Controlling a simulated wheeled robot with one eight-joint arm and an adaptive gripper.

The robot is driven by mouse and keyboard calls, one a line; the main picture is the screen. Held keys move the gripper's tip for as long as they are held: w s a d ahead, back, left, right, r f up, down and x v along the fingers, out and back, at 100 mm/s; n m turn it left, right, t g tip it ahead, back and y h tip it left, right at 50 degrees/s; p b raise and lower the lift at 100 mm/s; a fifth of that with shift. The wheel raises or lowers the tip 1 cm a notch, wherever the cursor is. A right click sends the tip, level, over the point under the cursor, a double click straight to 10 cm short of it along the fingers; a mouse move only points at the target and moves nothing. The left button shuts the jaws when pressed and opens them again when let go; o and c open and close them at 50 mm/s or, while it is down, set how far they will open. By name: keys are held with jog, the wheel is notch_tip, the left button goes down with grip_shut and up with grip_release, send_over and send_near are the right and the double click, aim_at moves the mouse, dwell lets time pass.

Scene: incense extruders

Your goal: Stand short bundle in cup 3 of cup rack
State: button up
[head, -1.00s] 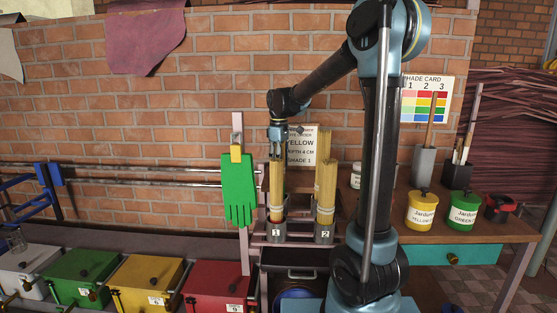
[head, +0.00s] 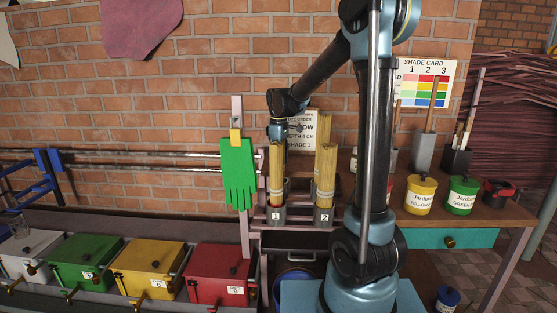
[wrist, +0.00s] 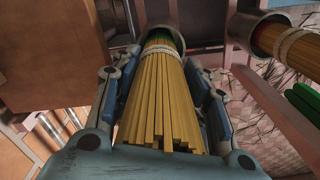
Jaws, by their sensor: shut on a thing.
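My gripper (wrist: 165,110) is shut around a yellow stick bundle with a pale band (wrist: 160,85). The bundle's far end lies within the round rim of a grey cup (wrist: 148,32); how deep it sits is hidden. Cup 2 (head: 323,215) holds another yellow bundle (head: 325,178).
A second cup (wrist: 243,28) with a banded bundle stands close to the right in the wrist view. A green glove (head: 238,172) hangs left of the rack. Yellow (head: 421,195) and green (head: 463,195) pots stand on the right table. Lidded boxes line the front left.

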jog(key=o, duration=1.3)
jog(key=shift+r, duration=0.1)
notch_tip(320, 180, up, 12)
jog(key=shift+f, duration=0.15)
